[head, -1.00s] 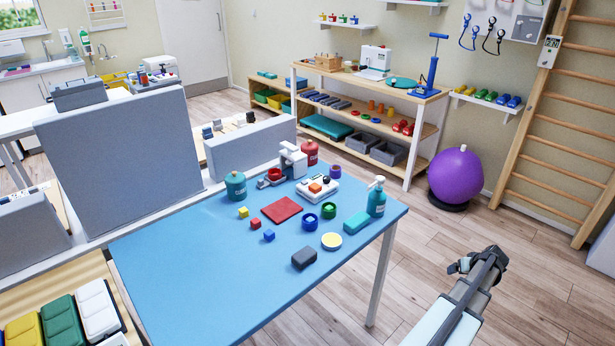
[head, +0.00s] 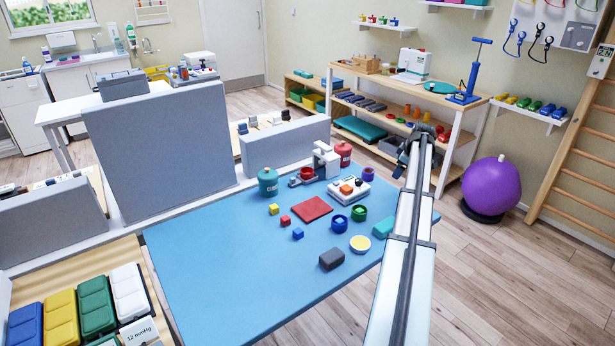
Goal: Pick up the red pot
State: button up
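A small red pot (head: 307,173) sits at the back of the blue table (head: 215,270), at a white device with an upright arm (head: 326,160). A taller red lidded canister (head: 343,154) stands just behind that device. My gripper (head: 424,132) is at the far end of my raised arm, right of the table and in front of the shelf unit in the picture. It is well apart from the red pot. Its fingers are small and dark here, so I cannot tell whether they are open.
A teal canister (head: 268,182) stands left of the red pot. A red mat (head: 311,208), small cubes, a blue pot (head: 339,223), a green pot (head: 359,213) and a grey block (head: 331,259) lie nearer. My arm covers the table's right edge. The table's front left is clear.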

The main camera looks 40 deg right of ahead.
jog(key=w+a+r+n+g+y, duration=0.1)
jog(key=w+a+r+n, duration=0.2)
jog(key=w+a, duration=0.35)
jog(key=w+a+r+n, duration=0.2)
jog(key=w+a+n, duration=0.15)
jog(key=w, duration=0.55)
notch_tip(320, 180, up, 2)
jog(key=n+g+y, duration=0.2)
jog(key=n+g, duration=0.2)
jog(key=n, duration=0.3)
send_over(307, 168)
jog(key=s+a, duration=0.2)
jog(key=f, duration=1.2)
jog(key=shift+d+f, duration=0.2)
jog(key=shift+d, duration=0.05)
jog(key=c, duration=1.2)
jog(key=shift+r, duration=0.15)
